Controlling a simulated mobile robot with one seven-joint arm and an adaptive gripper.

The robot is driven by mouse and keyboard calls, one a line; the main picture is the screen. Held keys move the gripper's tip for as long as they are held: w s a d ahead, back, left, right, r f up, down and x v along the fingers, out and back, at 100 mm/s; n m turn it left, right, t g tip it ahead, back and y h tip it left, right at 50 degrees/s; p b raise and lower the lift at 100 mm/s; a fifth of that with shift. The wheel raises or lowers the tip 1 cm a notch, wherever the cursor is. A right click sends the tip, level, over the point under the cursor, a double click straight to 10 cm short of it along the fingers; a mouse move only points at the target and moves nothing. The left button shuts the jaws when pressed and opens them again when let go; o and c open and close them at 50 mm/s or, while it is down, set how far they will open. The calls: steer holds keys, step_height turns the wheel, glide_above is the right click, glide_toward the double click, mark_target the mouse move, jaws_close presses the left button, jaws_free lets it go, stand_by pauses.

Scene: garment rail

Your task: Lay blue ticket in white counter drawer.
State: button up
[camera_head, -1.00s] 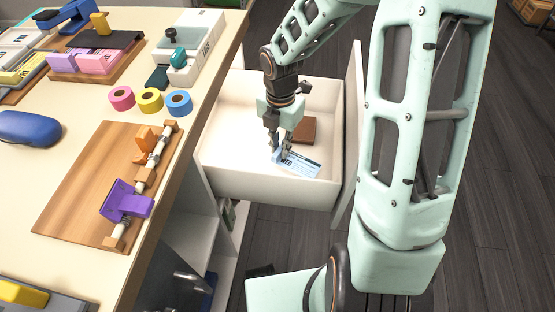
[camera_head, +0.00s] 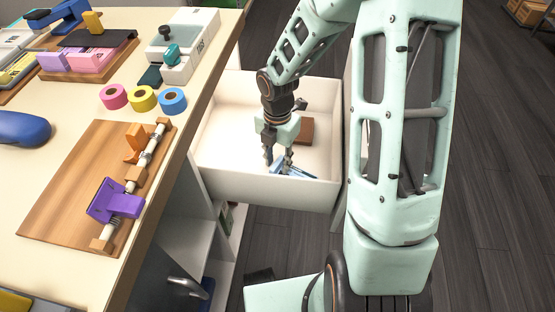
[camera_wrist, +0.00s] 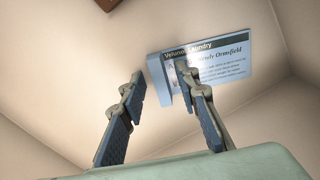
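The white counter drawer (camera_head: 262,190) is pulled out beside the counter. The blue ticket (camera_head: 293,171) is inside it near the front wall, which hides part of it in the head view. In the wrist view the ticket (camera_wrist: 225,62) shows its printed face, with a pale folded flap at its left end. My gripper (camera_head: 278,166) points down into the drawer at the ticket's left end. In the wrist view its fingers (camera_wrist: 160,75) are apart, with the right fingertip in front of the ticket and clear space between the fingers. I cannot tell whether that fingertip touches it.
A brown block (camera_head: 306,131) lies in the drawer behind the ticket. The drawer walls stand close around my gripper. On the counter are tape rolls (camera_head: 143,99), a wooden board (camera_head: 75,190) with a purple clip (camera_head: 115,203), and a white device (camera_head: 185,45).

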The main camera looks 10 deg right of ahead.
steer(key=shift+r, duration=0.1)
step_height(320, 180, up, 12)
steer(key=p, duration=0.4)
steer(key=shift+p, duration=0.4)
steer(key=shift+r, duration=0.1)
